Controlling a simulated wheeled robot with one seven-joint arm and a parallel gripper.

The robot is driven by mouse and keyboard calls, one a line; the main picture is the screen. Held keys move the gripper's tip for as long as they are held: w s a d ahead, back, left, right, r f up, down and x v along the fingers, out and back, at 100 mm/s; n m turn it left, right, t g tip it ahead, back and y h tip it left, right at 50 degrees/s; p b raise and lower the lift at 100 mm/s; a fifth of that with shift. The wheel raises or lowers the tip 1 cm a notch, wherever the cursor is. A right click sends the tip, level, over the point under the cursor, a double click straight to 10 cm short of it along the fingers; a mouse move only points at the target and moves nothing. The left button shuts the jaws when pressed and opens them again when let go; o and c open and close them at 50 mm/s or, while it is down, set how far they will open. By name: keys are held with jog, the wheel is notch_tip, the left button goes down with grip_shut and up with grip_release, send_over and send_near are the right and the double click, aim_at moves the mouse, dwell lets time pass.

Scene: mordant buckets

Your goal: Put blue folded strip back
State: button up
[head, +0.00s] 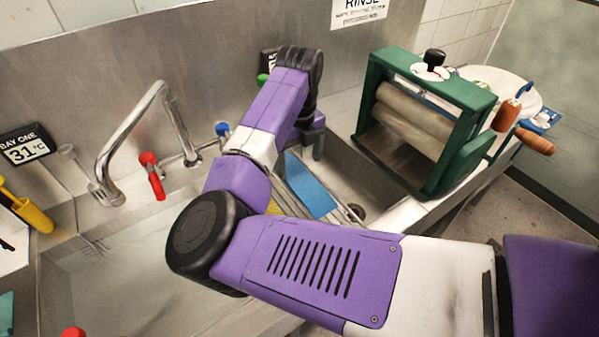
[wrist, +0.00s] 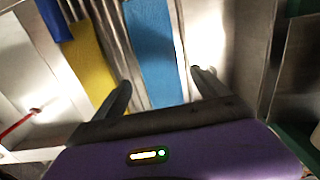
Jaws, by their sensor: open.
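A blue strip (head: 308,186) lies on a slatted metal rack in the right-hand sink basin, partly hidden behind my arm in the head view. In the wrist view the blue strip (wrist: 155,45) runs lengthwise between my gripper's two fingers. My gripper (wrist: 162,85) is open over the strip, one finger on each side, and does not hold it. I cannot tell how high the fingers are above the rack. In the head view my gripper (head: 317,146) is mostly hidden by its own wrist. The strip's fold cannot be made out.
A yellow strip (wrist: 88,60) lies left of the blue one, with a dark blue piece (wrist: 54,18) beyond it. A green-framed roller press (head: 425,110) stands right of the basin. A tall faucet (head: 140,125) and a red tap handle (head: 153,177) rise at the left.

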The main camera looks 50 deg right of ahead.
aim_at(300, 178)
notch_tip(300, 178, up, 7)
jog(key=b, duration=0.1)
jog(key=shift+r, duration=0.2)
dwell(0.5)
